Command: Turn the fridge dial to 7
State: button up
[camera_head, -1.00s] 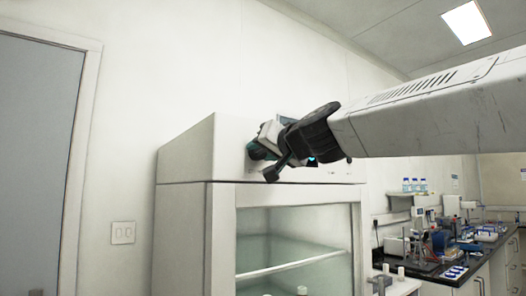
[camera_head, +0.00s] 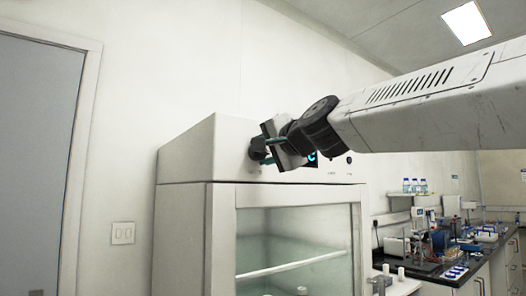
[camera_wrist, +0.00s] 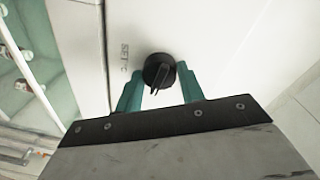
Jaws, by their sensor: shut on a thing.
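The fridge (camera_head: 178,215) is a white cabinet with a glass door; its top panel carries a black dial (camera_head: 256,149). In the wrist view the dial (camera_wrist: 158,70) is a round black knob with a raised grip ridge, beside the lettering "SET °C". My gripper (camera_head: 262,148) reaches the panel from the right. In the wrist view its two teal fingers (camera_wrist: 160,82) stand on either side of the dial and are shut on it. No number scale is readable, so the dial's setting cannot be told. A small display with a blue digit (camera_head: 312,158) shows partly behind my gripper.
A glass door (camera_head: 295,235) with shelves behind it is below the panel. A dark lab bench (camera_head: 470,262) with bottles and instruments stands at the right. A grey door (camera_head: 35,160) is at the far left. The wall above the fridge is clear.

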jog(key=shift+m, duration=2.1)
jog(key=o, duration=1)
jog(key=shift+c, duration=0.2)
jog(key=shift+d, duration=0.1)
jog(key=v, duration=0.7)
jog(key=shift+s+d, duration=0.2)
jog(key=shift+s, duration=0.1)
jog(key=shift+r, duration=0.1)
